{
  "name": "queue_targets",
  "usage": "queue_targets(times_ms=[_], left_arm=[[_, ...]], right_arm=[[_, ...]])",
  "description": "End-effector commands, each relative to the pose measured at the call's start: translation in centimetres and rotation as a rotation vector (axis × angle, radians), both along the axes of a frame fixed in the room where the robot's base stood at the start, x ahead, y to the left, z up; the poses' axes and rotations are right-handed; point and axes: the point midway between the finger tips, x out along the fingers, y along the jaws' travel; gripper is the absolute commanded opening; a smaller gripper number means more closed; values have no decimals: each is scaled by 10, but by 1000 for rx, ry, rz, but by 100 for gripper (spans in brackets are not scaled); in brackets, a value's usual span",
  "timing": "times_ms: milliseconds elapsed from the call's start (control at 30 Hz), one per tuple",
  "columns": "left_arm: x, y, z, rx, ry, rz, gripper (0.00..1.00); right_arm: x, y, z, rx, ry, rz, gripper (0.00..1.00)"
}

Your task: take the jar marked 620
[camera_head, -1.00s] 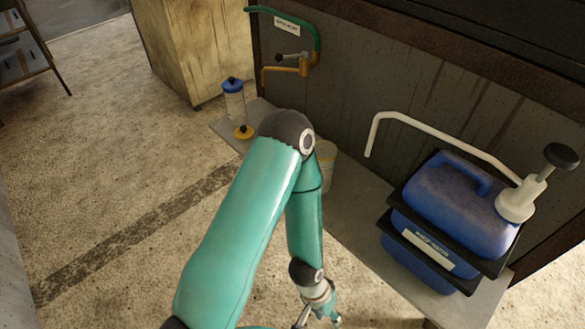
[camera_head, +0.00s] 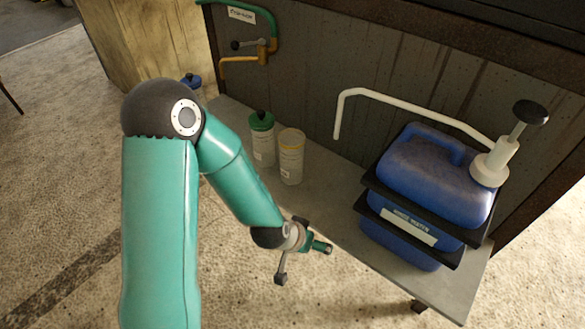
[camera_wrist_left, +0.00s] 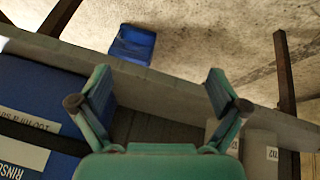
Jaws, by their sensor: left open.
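Two pale jars stand side by side on the grey shelf (camera_head: 335,205): a green-lidded jar (camera_head: 263,146) and a yellow-lidded jar (camera_head: 291,160). A blue-lidded jar (camera_head: 191,80) is mostly hidden behind my left arm. My left gripper (camera_head: 303,262) is open and empty, in front of the shelf edge and nearer than the two jars. In the left wrist view its fingers (camera_wrist_left: 160,105) are spread. There a pale labelled object (camera_wrist_left: 262,152) shows beyond the right finger; its small marking is unclear.
A blue jug (camera_head: 437,180) with a pump sits in a black holder at the shelf's right. A white bent rail (camera_head: 415,117) and a green pipe (camera_head: 270,20) with an orange tap are on the wall. A blue bin (camera_wrist_left: 132,45) lies on the floor.

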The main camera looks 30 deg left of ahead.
Motion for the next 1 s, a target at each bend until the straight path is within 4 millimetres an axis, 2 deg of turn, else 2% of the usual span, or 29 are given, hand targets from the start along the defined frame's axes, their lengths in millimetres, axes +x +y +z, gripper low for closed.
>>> queue_targets(times_ms=[33, 100, 167, 300, 433, 533, 633, 767, 1000], left_arm=[[18, 17, 16, 44, -103, 26, 99], [33, 38, 49, 103, -219, 58, 99], [40, 56, 77, 153, -309, 91, 99], [39, 91, 136, 249, -479, 166, 99], [29, 113, 173, 309, -578, 222, 99], [22, 122, 189, 335, -619, 249, 99], [20, 127, 197, 349, -633, 261, 99], [27, 132, 198, 359, -630, 266, 99], [51, 139, 189, 354, -628, 263, 99]], right_arm=[[0, 0, -21, 0, 0, 0, 48], [0, 0, -35, 0, 0, 0, 48], [0, 0, -45, 0, 0, 0, 48], [0, 0, -66, 0, 0, 0, 48], [0, 0, -77, 0, 0, 0, 48], [0, 0, -81, 0, 0, 0, 48], [0, 0, -79, 0, 0, 0, 48], [0, 0, -68, 0, 0, 0, 48], [0, 0, -39, 0, 0, 0, 48]])
